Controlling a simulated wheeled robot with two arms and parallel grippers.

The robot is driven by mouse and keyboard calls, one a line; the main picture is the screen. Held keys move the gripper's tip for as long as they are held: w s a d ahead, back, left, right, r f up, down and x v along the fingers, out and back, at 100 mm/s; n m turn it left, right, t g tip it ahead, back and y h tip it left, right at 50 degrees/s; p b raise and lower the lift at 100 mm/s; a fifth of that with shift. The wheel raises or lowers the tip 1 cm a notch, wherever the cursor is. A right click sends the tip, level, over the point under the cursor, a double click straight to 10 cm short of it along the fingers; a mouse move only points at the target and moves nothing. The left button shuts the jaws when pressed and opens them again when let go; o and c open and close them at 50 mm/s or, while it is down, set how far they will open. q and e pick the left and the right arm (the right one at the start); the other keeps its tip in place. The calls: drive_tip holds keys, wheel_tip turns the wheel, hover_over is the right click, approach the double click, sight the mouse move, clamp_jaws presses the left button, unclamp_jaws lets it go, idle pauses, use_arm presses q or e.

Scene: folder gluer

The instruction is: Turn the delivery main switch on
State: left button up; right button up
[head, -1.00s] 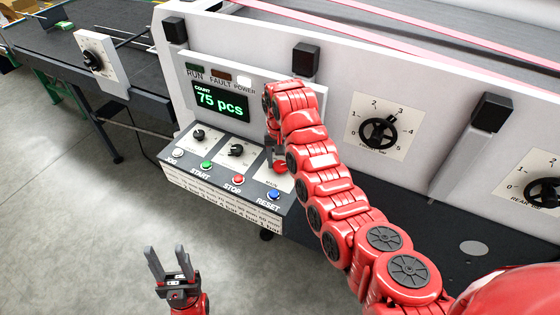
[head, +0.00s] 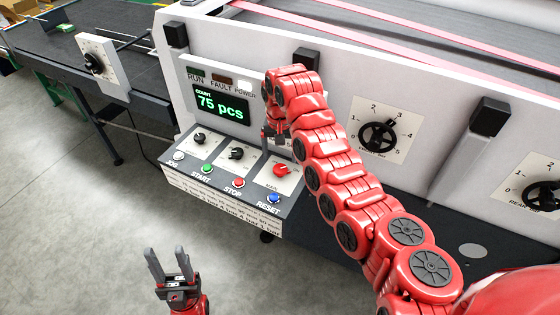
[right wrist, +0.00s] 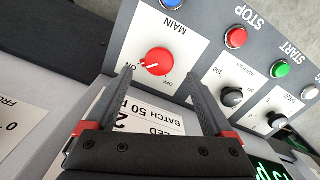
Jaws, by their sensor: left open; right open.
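The main switch is a red rotary knob (head: 281,170) on the right of the sloped control panel (head: 225,180). In the right wrist view the knob (right wrist: 158,60) sits on a white plate marked MAIN, ON and OFF, with its white mark pointing to the ON side. My right gripper (head: 272,134) is open and empty, just above the panel and apart from the knob. Its two fingers show in the right wrist view (right wrist: 158,80), with the knob beyond and between their tips. My left gripper (head: 168,260) is open and empty over the floor at lower left.
Two black knobs (head: 198,138) and (head: 236,153) sit left of the switch. Jog, green start (head: 207,168), red stop (head: 238,182) and blue reset (head: 273,198) buttons line the front edge. The display (head: 221,104) reads 75 pcs. A larger dial (head: 378,136) is to the right.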

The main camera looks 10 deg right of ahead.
sight(280, 168)
wheel_tip(280, 168, up, 13)
drive_tip(key=b, duration=0.3)
drive_tip(key=shift+s+f, duration=0.1)
drive_tip(key=shift+f, duration=0.1)
idle(0.4)
